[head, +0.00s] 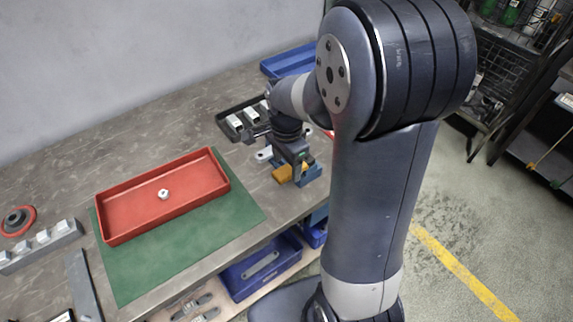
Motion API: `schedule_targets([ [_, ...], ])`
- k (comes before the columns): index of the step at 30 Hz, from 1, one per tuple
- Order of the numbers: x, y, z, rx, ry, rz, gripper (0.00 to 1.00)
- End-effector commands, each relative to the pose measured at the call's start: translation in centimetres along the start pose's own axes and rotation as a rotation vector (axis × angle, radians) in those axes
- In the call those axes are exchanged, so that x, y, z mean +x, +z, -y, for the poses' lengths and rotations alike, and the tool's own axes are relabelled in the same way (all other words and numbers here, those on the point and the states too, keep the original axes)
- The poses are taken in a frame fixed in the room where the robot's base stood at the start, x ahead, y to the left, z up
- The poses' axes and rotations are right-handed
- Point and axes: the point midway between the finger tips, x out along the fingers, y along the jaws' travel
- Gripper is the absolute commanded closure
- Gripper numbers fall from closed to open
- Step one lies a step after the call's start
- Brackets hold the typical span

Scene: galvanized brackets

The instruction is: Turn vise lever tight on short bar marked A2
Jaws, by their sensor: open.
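My gripper (298,162) is at the front right of the bench, pointing down just above a small blue vise (313,176). I take it as open, but its fingertips are small and hard to make out. An orange-yellow block (284,173) shows at the vise's left side. The lever and anything between the jaws cannot be made out, as my wrist and gripper cover much of the vise. Several short light metal bars (235,121) sit in a black tray (222,131) behind the gripper. Their marks are too small to read, so I cannot tell which is A2.
A red tray (120,229) holding a small light metal piece (163,194) lies on a green mat (236,218). A grey block rack (40,246) is at far left. A blue bin (290,61) stands at the back. The bench's front edge is close to the vise.

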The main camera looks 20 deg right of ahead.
Motion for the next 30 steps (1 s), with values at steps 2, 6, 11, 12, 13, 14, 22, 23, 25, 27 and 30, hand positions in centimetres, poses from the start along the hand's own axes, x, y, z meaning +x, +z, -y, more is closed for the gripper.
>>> schedule_targets([
  [2, 0.76, 0.01, -0.02, 0.0, 0.001, 0.0, 0.4],
  [6, 1.34, 0.0, 0.0, 0.0, -0.001, 0.0, 0.4],
  [11, 1.39, 0.0, 0.01, -0.001, -0.001, 0.0, 0.4],
  [12, 1.38, 0.0, 0.01, -0.001, -0.001, 0.0, 0.4],
  [13, 1.38, 0.0, 0.01, -0.001, -0.001, 0.0, 0.4],
  [14, 1.37, 0.0, 0.0, -0.001, -0.001, 0.0, 0.42],
  [22, 1.35, 0.0, 0.0, -0.001, -0.001, 0.0, 0.64],
  [23, 1.35, 0.0, 0.0, -0.001, -0.001, 0.0, 0.66],
  [25, 1.35, 0.0, 0.0, -0.001, -0.001, 0.0, 0.72],
  [27, 1.34, 0.0, 0.0, -0.001, -0.001, 0.0, 0.78],
  [30, 1.34, 0.0, 0.0, -0.001, -0.001, 0.0, 0.86],
])
